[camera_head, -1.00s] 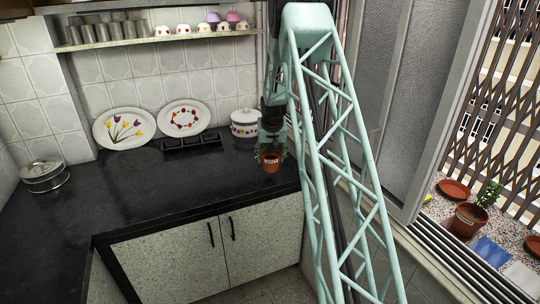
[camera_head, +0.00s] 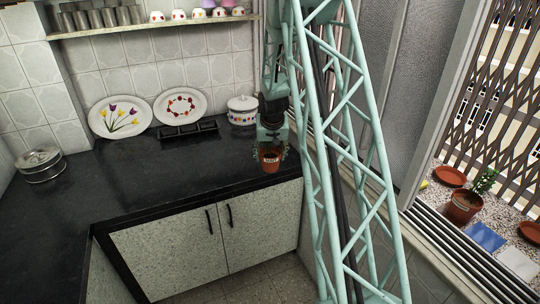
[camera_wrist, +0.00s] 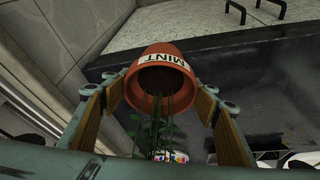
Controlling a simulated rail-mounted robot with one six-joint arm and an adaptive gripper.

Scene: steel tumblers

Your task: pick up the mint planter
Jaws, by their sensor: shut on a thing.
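The mint planter is a small terracotta pot (camera_head: 270,163) with a white label and green leaves. In the wrist view the pot (camera_wrist: 163,62) shows its label reading MINT, with its stems and leaves between the fingers. My gripper (camera_head: 270,149) points down and is shut on the pot, with a finger pad on each side of it. In the head view the pot appears near the front right edge of the black counter. Its gap above the counter is hard to judge.
The black counter (camera_head: 120,185) is largely clear. Two decorated plates, the tulip one (camera_head: 120,117) and another (camera_head: 180,106), lean at the back beside a white lidded pot (camera_head: 242,110). A steel tin (camera_head: 40,165) stands left. Another potted plant (camera_head: 464,206) stands on the windowsill.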

